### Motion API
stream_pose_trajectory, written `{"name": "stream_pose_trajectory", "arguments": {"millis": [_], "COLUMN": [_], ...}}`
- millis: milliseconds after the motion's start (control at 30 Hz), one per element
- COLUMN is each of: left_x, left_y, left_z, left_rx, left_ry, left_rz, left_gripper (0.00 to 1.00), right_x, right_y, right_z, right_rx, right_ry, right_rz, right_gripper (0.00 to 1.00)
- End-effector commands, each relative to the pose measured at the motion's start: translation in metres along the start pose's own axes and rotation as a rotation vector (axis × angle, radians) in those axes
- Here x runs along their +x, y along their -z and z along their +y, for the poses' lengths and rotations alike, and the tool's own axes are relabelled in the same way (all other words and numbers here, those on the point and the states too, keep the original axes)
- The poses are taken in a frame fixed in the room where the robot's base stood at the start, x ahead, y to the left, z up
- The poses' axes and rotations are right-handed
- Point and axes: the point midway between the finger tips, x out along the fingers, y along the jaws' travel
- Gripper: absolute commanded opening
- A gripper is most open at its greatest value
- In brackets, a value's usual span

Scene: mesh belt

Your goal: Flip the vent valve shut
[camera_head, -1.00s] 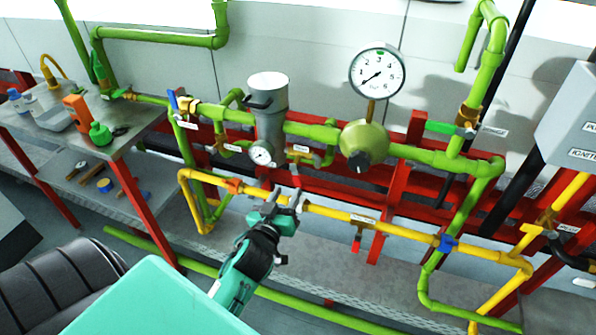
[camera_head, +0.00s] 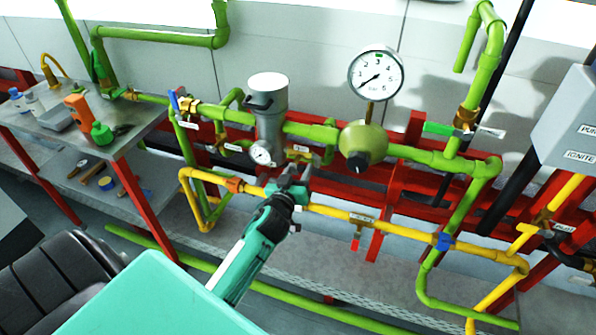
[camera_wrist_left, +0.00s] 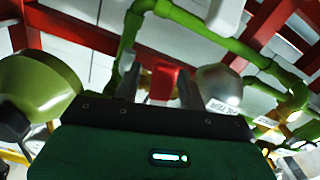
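My left gripper (camera_head: 293,173) is in front of the pipe rack, just below a small brass valve (camera_head: 299,156) between the filter and the regulator. A small label sits above that valve, too small to read, so I cannot tell for certain that it is the vent valve. In the left wrist view my fingers (camera_wrist_left: 160,88) are apart. A red piece (camera_wrist_left: 163,82) shows between them. It may be a lever, and I see no clear contact. My right gripper is not in view.
The grey filter (camera_head: 267,110) stands to the left, with a small gauge below it. The olive regulator (camera_head: 364,145) and large gauge (camera_head: 376,76) are to the right. A yellow pipe (camera_head: 330,211) runs low across the front. A red-tipped lever (camera_head: 356,243) hangs below it.

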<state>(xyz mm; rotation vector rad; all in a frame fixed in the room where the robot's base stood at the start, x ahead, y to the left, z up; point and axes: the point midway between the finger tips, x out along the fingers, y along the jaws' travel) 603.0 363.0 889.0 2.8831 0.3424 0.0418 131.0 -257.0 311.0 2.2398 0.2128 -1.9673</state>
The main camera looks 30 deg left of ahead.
Motion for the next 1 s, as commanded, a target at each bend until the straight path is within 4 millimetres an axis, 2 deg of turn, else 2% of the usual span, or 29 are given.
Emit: {"name": "stream_pose_trajectory", "arguments": {"millis": [33,200,367,533,733,1000], "left_x": [0.0,0.0,0.0,0.0,0.0,0.0], "left_y": [0.0,0.0,0.0,0.001,0.001,0.001], "left_z": [0.0,0.0,0.0,-0.003,-0.007,-0.008], "left_rx": [0.0,0.0,0.016,0.12,0.236,0.258], "left_ry": [0.0,0.0,0.0,-0.001,0.0,0.0], "left_rz": [0.0,0.0,0.0,0.0,-0.001,0.0], "left_gripper": [0.32,0.0,0.0,0.0,0.0,0.0], "right_x": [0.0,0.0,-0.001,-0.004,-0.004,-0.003], "right_y": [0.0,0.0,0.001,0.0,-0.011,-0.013], "right_z": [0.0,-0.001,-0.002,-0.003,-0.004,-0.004], "right_rx": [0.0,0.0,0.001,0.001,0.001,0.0], "right_ry": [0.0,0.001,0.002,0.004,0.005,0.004], "right_rz": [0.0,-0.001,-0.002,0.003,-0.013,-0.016], "right_gripper": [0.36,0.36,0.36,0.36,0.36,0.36]}}
